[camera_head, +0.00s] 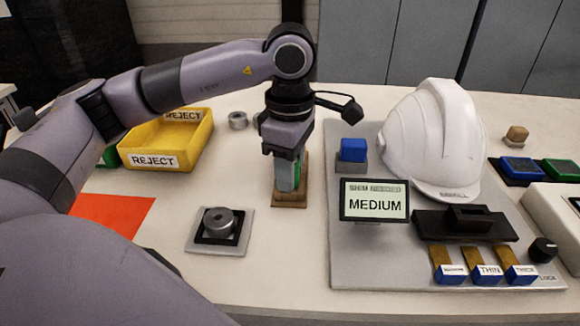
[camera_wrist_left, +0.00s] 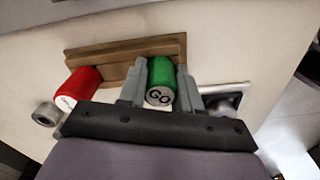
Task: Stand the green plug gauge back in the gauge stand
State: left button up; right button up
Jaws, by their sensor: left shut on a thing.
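The green plug gauge (camera_wrist_left: 160,80), marked GO on its end, is between the fingers of my left gripper (camera_wrist_left: 160,92), which is shut on it. In the head view my left gripper (camera_head: 287,178) points down at the wooden gauge stand (camera_head: 290,204), and a strip of the green gauge (camera_head: 297,176) shows beside the fingers. In the left wrist view the stand (camera_wrist_left: 100,58) lies behind the gauge, with a red gauge (camera_wrist_left: 76,88) at its left part. The green gauge's lower end is hidden, so I cannot tell whether it is seated. My right gripper is not in view.
A yellow REJECT bin (camera_head: 170,140) stands to the left, with a grey ring (camera_head: 237,120) nearby. A square fixture (camera_head: 219,230) sits in front left of the stand. To the right, a grey board (camera_head: 365,262) carries a white helmet shell (camera_head: 432,135) and a MEDIUM display (camera_head: 375,203).

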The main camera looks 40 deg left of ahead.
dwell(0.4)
pick_arm(q)
jog(key=o, duration=1)
jog(key=shift+r+p, duration=0.55)
jog(key=shift+r, duration=3.05)
